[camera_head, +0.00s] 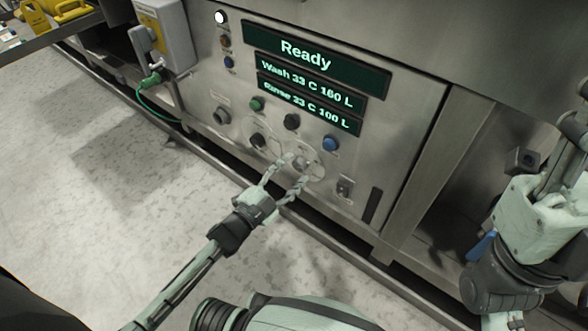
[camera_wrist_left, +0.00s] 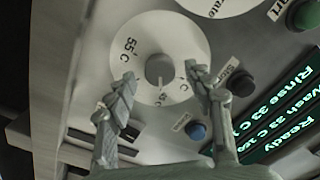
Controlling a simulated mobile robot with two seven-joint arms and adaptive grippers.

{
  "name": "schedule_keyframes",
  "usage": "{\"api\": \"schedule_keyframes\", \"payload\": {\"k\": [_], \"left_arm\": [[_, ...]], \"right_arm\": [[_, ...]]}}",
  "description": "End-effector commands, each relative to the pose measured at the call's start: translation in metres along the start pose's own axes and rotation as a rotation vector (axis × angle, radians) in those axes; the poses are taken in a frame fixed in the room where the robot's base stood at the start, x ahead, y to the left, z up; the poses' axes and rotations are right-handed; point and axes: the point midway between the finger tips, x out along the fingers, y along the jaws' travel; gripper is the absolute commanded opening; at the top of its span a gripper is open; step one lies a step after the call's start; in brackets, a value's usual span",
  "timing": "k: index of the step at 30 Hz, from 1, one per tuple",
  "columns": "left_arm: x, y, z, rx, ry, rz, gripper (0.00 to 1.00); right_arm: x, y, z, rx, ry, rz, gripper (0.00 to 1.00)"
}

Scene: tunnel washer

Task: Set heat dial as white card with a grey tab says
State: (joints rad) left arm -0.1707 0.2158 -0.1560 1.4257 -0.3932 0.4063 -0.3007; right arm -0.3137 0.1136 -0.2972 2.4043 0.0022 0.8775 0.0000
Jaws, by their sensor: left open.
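The heat dial is a round white plate (camera_wrist_left: 185,35) with a grey knob (camera_wrist_left: 160,70) at its middle, marked "55 C" on one side. It also shows low on the washer's panel in the head view (camera_head: 316,172). My left gripper (camera_head: 297,169) is open at this dial. In the left wrist view its fingertips (camera_wrist_left: 159,76) stand on either side of the knob, and gaps show between them and it. I cannot make out a white card with a grey tab in either view. My right arm is at the right edge of the head view; its fingers are not clear.
The display (camera_head: 318,62) reads "Ready", with wash and rinse lines at 33 C below. A blue button (camera_head: 330,143), black button (camera_head: 291,121), green button (camera_head: 257,104) and another dial (camera_head: 258,141) are close by. A grey box (camera_head: 165,35) with a green hose hangs left.

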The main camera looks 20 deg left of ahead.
Motion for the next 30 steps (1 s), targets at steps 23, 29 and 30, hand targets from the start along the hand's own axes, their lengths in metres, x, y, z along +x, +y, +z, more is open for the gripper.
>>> {"api": "schedule_keyframes", "payload": {"k": [23,29,30], "left_arm": [[-0.112,0.0,0.0,0.001,0.001,-0.001,0.53],[-0.112,0.0,0.0,0.001,0.001,-0.001,0.53],[-0.112,0.0,0.0,0.001,0.001,0.0,0.53]], "right_arm": [[0.001,0.0,0.0,0.0,0.002,0.002,0.4],[0.001,0.0,0.0,0.0,0.002,0.002,0.4],[0.001,0.0,0.0,0.0,0.002,0.002,0.4]]}}
